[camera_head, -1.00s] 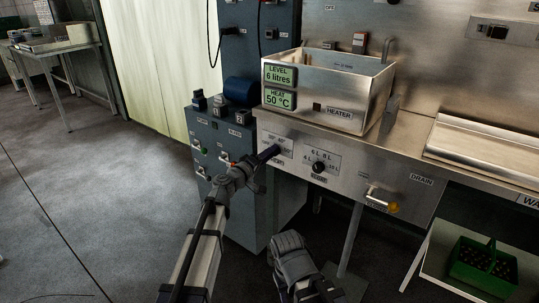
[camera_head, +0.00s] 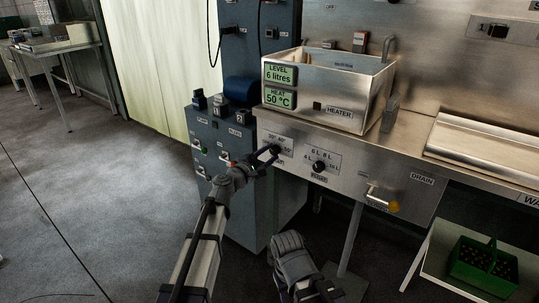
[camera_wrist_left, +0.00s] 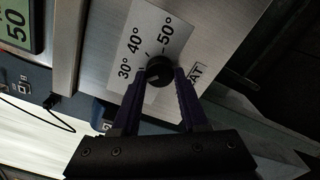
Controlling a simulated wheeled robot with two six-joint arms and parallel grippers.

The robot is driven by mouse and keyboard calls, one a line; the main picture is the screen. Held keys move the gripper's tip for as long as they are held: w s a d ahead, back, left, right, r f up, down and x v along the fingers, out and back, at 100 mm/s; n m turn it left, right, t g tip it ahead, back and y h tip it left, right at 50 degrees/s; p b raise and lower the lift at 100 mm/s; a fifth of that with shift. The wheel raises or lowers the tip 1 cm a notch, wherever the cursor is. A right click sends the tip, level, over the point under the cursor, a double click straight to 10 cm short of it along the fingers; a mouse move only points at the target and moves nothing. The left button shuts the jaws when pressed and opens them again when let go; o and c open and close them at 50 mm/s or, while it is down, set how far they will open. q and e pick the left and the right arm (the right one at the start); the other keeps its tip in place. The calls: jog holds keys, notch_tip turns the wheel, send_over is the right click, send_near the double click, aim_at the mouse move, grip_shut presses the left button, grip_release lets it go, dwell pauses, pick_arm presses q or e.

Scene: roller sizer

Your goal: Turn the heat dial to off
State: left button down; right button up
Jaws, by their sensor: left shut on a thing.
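The heat dial (camera_wrist_left: 159,70) is a small black knob on a white scale plate marked 30°, 40° and 50°. It also shows small in the head view (camera_head: 275,149), on the front panel under the steel tank. My left gripper (camera_head: 270,151) is at the dial, and in the left wrist view its two purple fingers (camera_wrist_left: 160,80) are shut on the knob's sides. Which mark the knob points to is hard to tell. The heat display (camera_head: 279,99) reads 50 °C. My right gripper (camera_head: 290,250) hangs low at the bottom middle, away from the panel; its jaws are unclear.
The level dial (camera_head: 319,166) sits just right of the heat dial. Further right are the drain lever (camera_head: 378,198) and a green crate (camera_head: 484,262) on a low shelf. A blue-grey cabinet (camera_head: 232,185) stands left, close to my left arm. The floor further left is clear.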

pick_arm(q)
jog(key=n, duration=0.5)
jog(key=shift+s+n, duration=0.1)
jog(key=shift+n, duration=0.2)
dwell(0.5)
jog(key=shift+c, duration=2.1)
grip_release()
jog(key=v, duration=0.7)
jog(key=shift+s+a, duration=0.2)
jog(key=shift+s, duration=0.1)
jog(key=shift+f, duration=0.15)
